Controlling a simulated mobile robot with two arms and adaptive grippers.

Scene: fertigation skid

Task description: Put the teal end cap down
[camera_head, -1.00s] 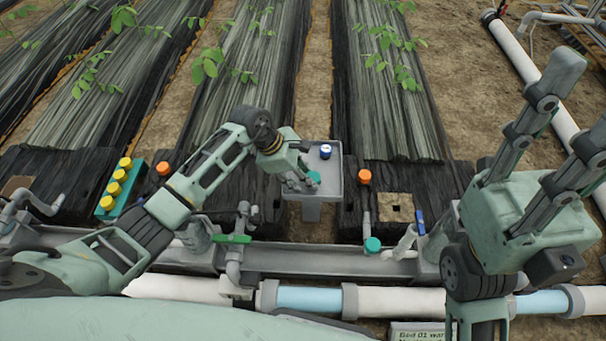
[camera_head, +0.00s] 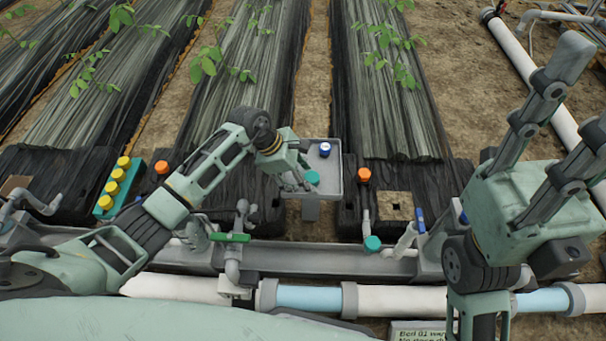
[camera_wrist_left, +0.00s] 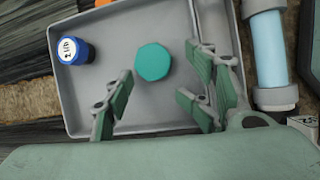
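A teal end cap (camera_head: 312,177) rests in the grey tray (camera_head: 335,188). In the left wrist view the teal end cap (camera_wrist_left: 153,62) lies on the floor of the tray (camera_wrist_left: 118,38), just beyond my fingertips. My left gripper (camera_head: 298,182) is at the tray's left side, close to the cap. The left wrist view shows its fingers (camera_wrist_left: 155,92) spread apart with nothing between them. My right gripper (camera_head: 580,105) is raised at the right, its fingers spread and empty.
A blue cap with a white top (camera_head: 325,150) stands in the tray. A teal holder (camera_head: 105,205) with several yellow caps is at left. Orange caps (camera_head: 364,175) flank the tray. Another teal cap (camera_head: 372,243) is on a pipe fitting in front.

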